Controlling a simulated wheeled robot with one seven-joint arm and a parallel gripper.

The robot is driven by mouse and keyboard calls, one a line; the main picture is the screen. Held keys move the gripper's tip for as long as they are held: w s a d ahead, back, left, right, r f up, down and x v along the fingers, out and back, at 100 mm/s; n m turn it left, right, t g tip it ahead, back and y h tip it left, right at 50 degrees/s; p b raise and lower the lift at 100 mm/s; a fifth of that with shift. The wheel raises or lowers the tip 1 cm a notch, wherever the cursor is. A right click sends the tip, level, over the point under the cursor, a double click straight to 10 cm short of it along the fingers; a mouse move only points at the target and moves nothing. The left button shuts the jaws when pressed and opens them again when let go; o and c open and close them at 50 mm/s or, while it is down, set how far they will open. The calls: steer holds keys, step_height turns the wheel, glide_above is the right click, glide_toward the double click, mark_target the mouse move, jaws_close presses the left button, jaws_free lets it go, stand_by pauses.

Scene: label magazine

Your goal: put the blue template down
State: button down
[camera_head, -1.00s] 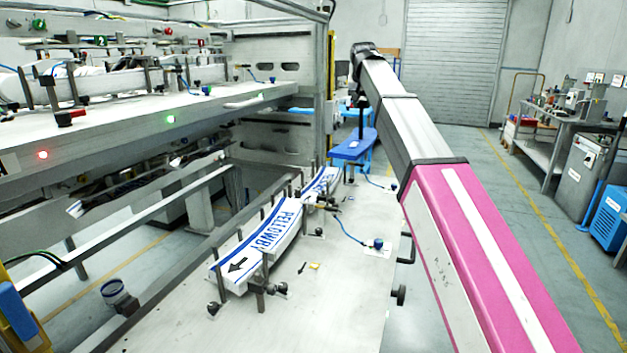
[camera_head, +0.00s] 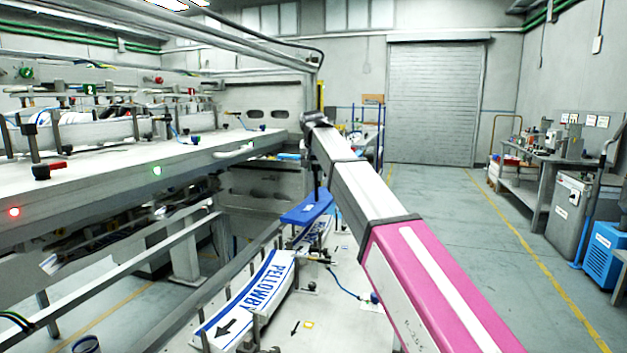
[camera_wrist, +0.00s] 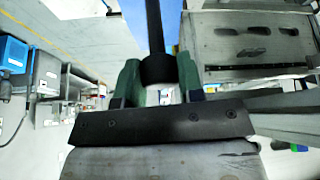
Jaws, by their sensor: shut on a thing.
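The blue template (camera_head: 308,207) is a flat blue plate with a small white label and an upright black handle. It sits over the far end of the bench (camera_head: 330,320), above or beside the far stack of labels (camera_head: 318,232). I cannot tell whether it touches anything below. My gripper, at the far end of my arm, is shut on the template's handle. In the wrist view the green fingers of my gripper (camera_wrist: 157,75) close around the black handle (camera_wrist: 154,35), and a strip of blue template shows behind it.
A near stack of white and blue "PELLOWBY" labels (camera_head: 252,298) stands between posts on the bench. A blue-knobbed fitting (camera_head: 372,298) lies right of it. The machine table (camera_head: 110,175) runs along the left. The floor on the right is clear up to a workbench (camera_head: 535,170).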

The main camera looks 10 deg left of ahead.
steer(key=shift+s+a+f, duration=0.2)
steer(key=shift+a+f, duration=0.15)
steer(key=shift+a, duration=0.05)
steer(key=shift+f, duration=2.05)
steer(key=c, duration=0.8)
jaws_free()
steer(key=shift+o, duration=0.2)
steer(key=shift+r, duration=0.2)
steer(key=v, duration=1.2)
steer(key=shift+s+d, duration=0.1)
steer(key=shift+d, duration=0.05)
